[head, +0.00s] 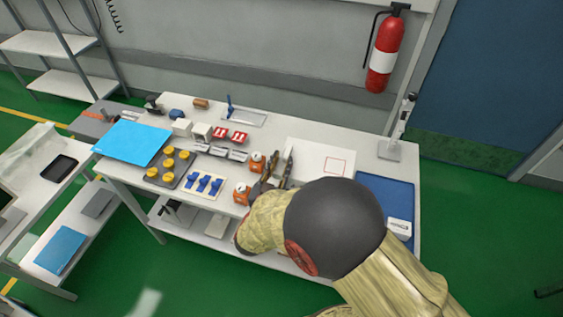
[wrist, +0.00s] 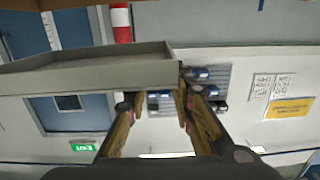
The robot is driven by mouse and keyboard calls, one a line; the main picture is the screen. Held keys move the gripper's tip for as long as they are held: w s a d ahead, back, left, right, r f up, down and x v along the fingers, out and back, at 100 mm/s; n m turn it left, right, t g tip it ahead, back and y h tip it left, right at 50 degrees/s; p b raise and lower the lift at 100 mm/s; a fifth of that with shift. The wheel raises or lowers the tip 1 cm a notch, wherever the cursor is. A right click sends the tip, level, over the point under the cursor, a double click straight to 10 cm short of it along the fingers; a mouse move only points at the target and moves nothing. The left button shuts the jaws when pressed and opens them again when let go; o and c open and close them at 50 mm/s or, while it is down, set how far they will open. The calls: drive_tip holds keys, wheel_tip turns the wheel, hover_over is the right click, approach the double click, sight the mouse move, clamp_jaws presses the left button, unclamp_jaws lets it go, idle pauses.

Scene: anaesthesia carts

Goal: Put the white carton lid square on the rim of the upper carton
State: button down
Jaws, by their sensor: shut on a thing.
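My gripper (head: 277,166) is over the middle of the long white bench, its dark and tan fingers pointing towards the wall. In the wrist view my gripper (wrist: 160,108) is shut on one end of a pale, shallow, tray-like piece, which I take to be the white carton lid (wrist: 90,76). It reaches from the fingers to the picture's left edge. In the head view a white panel with a thin red square (head: 320,160) shows just right of the fingers. I cannot tell whether it is the lid or a flat sheet. I cannot single out the upper carton.
A blue mat (head: 375,190) at the bench's right end bears a small white box (head: 398,228). Left of my gripper stand orange-and-white containers (head: 241,193), blue clips (head: 204,184), yellow knobs (head: 168,163) and a bright blue sheet (head: 131,142). A stand (head: 390,149) rises at the back right.

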drive_tip(key=shift+f, duration=0.1)
drive_tip(key=shift+f+b, duration=3.05)
drive_tip(key=shift+f, duration=1.15)
drive_tip(key=shift+f, duration=0.15)
drive_tip(key=c, duration=1.5)
unclamp_jaws()
drive_tip(key=shift+o, duration=0.2)
drive_tip(key=shift+s, duration=0.1)
drive_tip(key=v, duration=1.2)
drive_tip(key=shift+f, duration=0.1)
